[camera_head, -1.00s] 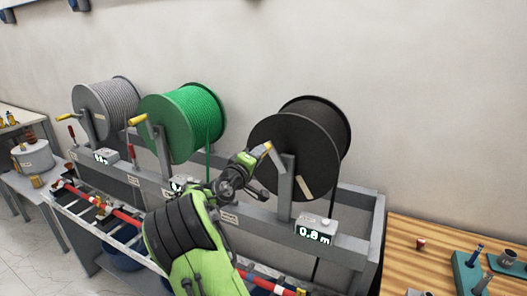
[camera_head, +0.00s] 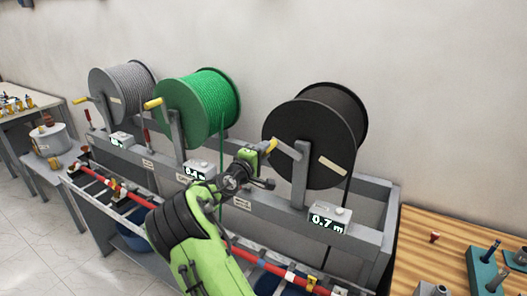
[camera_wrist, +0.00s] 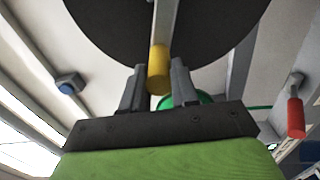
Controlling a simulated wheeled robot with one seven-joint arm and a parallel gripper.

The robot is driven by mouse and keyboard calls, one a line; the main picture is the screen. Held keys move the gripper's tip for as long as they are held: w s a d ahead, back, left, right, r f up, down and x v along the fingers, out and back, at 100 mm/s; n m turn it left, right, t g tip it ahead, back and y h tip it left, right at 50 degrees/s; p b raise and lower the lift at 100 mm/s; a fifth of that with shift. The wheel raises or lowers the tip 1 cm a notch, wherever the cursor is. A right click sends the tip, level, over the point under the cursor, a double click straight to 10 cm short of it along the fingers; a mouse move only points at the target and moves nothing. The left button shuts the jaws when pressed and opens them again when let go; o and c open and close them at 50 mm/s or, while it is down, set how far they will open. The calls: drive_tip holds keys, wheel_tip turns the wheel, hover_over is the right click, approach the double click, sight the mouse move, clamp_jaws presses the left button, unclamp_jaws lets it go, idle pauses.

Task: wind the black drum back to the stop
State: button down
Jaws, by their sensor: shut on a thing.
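The black drum (camera_head: 318,125) is mounted at the right end of the grey rack, with a pale tag (camera_head: 332,166) on its face. Its crank arm (camera_head: 287,150) points left and slightly up, ending in a yellow handle (camera_head: 271,145). My gripper (camera_head: 262,156) is shut on this handle. In the wrist view, the yellow handle (camera_wrist: 158,72) sits between the two fingers of my gripper (camera_wrist: 158,80), with the dark drum (camera_wrist: 105,25) beyond. The counter (camera_head: 328,220) below the drum reads 0.7 m. No stop can be made out.
A green drum (camera_head: 200,108) and a grey drum (camera_head: 122,90) with yellow-handled cranks stand to the left on the rack (camera_head: 375,236). A red bar (camera_head: 140,197) runs along the rack's front. A wooden table (camera_head: 425,235) with small parts is at the right.

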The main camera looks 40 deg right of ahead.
drive_tip(key=shift+s+f, duration=0.1)
drive_tip(key=shift+f, duration=0.15)
drive_tip(key=c, duration=1.1)
unclamp_jaws()
drive_tip(key=shift+o, duration=1.2)
drive_tip(key=shift+r, duration=0.2)
drive_tip(key=shift+a, duration=0.3)
drive_tip(key=b+v, duration=0.3)
drive_tip(key=v, duration=1.2)
drive_tip(key=shift+s, duration=0.2)
